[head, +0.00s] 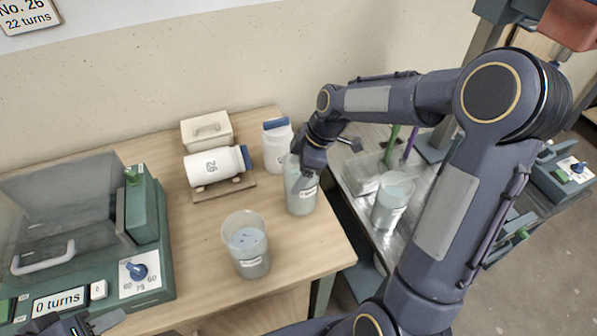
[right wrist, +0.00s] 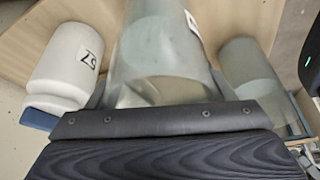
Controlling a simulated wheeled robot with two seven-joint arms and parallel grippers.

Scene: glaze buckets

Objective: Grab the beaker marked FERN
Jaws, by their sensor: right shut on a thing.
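My right gripper (head: 303,178) is shut on a clear beaker (head: 301,202) at the right side of the wooden table. This beaker has a pale label, too small to read. In the right wrist view the beaker (right wrist: 155,55) is between the fingers, with a label edge at its right.
A white jar with a blue lid (head: 277,148) stands just behind the held beaker. Another white jar (head: 214,166) lies on a wooden rest before a cream box (head: 206,131). A green machine (head: 148,215) with a clear cover fills the left. The table front (head: 205,290) is clear.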

